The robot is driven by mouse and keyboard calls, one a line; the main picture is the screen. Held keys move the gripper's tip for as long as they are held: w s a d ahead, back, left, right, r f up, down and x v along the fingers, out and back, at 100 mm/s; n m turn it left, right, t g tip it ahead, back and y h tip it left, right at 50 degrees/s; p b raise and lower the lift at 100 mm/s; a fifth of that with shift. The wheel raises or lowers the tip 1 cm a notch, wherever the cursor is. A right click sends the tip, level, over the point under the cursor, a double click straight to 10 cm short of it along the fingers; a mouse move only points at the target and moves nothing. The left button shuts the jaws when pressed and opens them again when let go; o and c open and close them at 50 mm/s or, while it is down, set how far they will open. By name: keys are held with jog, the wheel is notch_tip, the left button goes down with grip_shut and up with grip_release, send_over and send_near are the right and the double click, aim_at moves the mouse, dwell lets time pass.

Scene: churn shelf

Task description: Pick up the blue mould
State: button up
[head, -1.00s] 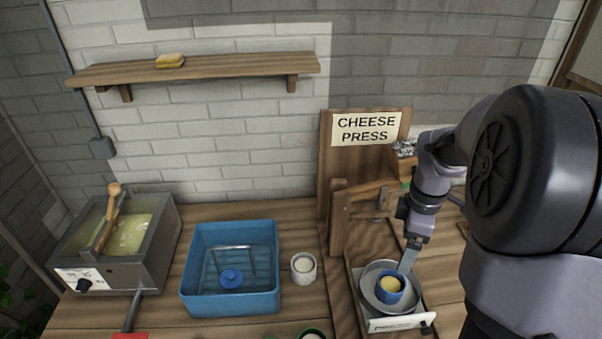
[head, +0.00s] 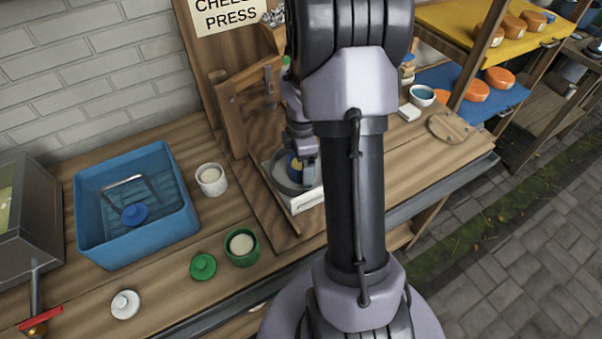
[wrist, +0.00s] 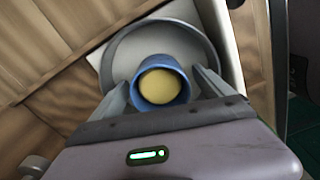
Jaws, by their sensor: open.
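The blue mould (wrist: 160,83) is a round blue cup with a pale yellow filling. It sits upright in a round metal pan (wrist: 119,47) on a white device with a black knob, beneath the cheese press. My gripper (wrist: 165,85) is open, with one finger on each side of the mould; I cannot tell whether the fingers touch it. In the head view the mould (head: 294,167) is largely hidden behind my arm and gripper.
A blue tub (head: 170,240) holds a blue lid. A white mould (head: 211,180), a green mould (head: 241,249), a green lid (head: 203,266) and a white lid (head: 125,304) stand on the bench. Shelves with orange cheeses (head: 500,77) are at the right.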

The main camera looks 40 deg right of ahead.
jog(key=c, duration=1.4)
